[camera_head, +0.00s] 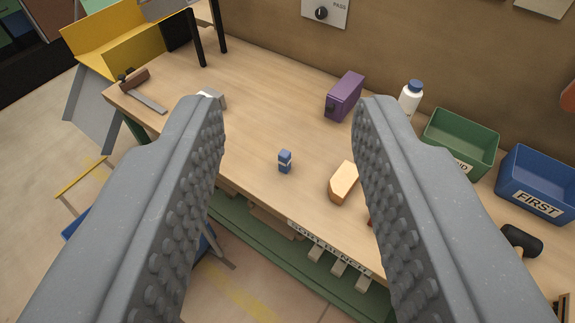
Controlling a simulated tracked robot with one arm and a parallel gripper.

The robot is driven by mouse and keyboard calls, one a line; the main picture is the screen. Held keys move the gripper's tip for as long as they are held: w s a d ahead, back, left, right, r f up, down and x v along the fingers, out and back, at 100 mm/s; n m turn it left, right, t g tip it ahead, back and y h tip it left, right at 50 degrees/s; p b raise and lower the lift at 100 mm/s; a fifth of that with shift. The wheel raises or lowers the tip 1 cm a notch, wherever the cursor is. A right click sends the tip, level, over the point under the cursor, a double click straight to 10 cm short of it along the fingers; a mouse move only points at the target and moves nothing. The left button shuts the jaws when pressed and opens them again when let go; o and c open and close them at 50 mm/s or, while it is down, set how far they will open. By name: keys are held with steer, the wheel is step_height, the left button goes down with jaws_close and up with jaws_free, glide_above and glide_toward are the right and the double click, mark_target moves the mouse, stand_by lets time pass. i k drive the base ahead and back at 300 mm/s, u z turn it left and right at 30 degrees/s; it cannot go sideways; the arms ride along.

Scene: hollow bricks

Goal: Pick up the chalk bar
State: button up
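My gripper (290,108) is open and empty, its two grey studded fingers spread wide above the workbench (270,95). No thing is clearly marked as the chalk bar. A small blue block with a pale band (285,161) stands on the bench, seen between the fingers and apart from them. A tan-orange block (342,182) lies to its right, beside the right finger in the picture. A small grey-and-white piece (217,97) is partly hidden behind the left fingertip.
A purple box (344,97) and a white bottle with a blue cap (411,97) stand toward the wall. Green (462,137) and blue "FIRST" (535,185) bins are at right. A hammer-like tool (140,90) lies at left. Bare bench surrounds the blue block.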

mark_target(285, 159)
steer(key=z, duration=0.05)
steer(key=i, duration=0.9)
steer(key=u, duration=0.1)
